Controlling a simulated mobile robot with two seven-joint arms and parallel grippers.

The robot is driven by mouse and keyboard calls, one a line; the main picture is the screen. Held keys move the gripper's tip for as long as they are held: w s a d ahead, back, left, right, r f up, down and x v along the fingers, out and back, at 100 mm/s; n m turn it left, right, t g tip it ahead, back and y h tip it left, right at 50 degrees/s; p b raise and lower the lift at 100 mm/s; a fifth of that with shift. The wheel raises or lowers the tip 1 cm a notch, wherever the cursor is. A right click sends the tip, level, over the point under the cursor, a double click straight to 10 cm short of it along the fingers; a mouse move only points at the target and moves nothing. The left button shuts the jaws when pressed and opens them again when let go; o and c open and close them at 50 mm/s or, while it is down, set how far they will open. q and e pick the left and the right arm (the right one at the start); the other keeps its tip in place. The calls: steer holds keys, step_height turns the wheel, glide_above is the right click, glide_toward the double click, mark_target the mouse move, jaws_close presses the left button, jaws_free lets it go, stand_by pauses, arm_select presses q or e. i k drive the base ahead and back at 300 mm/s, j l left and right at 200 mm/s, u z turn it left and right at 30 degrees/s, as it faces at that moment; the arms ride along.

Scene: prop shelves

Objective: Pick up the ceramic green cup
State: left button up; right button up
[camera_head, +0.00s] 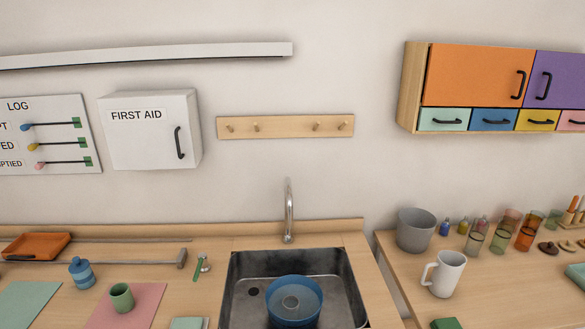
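A small green cup (121,298) stands upright on a pink mat (146,305) on the left counter, left of the sink. Its open top faces up and nothing touches its sides. Neither of my grippers shows in the head view.
An orange dustpan (37,246) and a long-handled tool (181,258) lie behind. The sink (342,290) holds a blue bowl (294,300). A white mug (444,273) stands on the right counter.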

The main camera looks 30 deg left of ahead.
mark_target(122, 298)
steer(key=u, duration=2.05)
steer(key=z, duration=0.4)
steer(key=i+j+z, duration=0.15)
steer(key=j+z, duration=0.3)
steer(key=i+j+z, duration=0.1)
steer(key=j+z, duration=0.4)
steer(key=l, duration=0.15)
